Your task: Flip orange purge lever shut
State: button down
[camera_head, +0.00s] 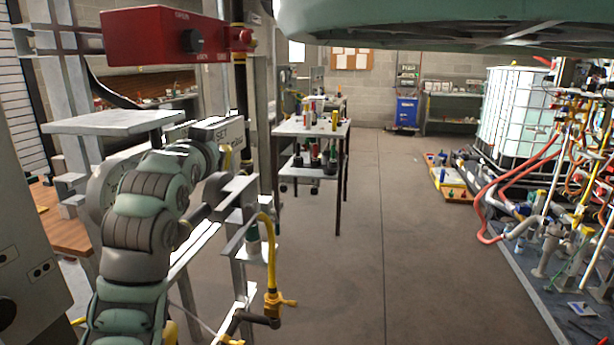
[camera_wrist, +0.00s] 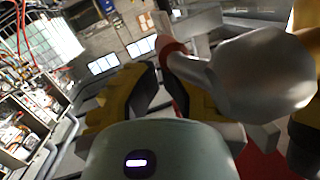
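I cannot clearly make out an orange purge lever in either view. My gripper (camera_wrist: 168,88) shows in the wrist view as two yellow fingers with dark pads. The fingers are apart with a gap between them, and I see nothing clamped in it. A grey metal part with a rounded end (camera_wrist: 262,75) is close to the camera and covers part of the right finger. A dark red piece (camera_wrist: 172,55) shows beside that finger; I cannot tell whether they touch. In the head view my arm hides the gripper. A yellow valve (camera_head: 274,301) hangs on a yellow pipe (camera_head: 270,250) right of my arm.
A red box (camera_head: 160,38) with a black knob is above my arm. A grey frame (camera_head: 243,245) stands close beside it. A table (camera_head: 287,128) with bottles is farther back. Pipes and red hoses (camera_head: 483,205) line the right side. The middle floor (camera_head: 365,240) is clear.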

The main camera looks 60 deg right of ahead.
jog(key=shift+a, duration=0.1)
dwell(0.5)
jog(key=v, duration=0.7)
jog(key=shift+s+a+r, duration=0.1)
dwell(0.7)
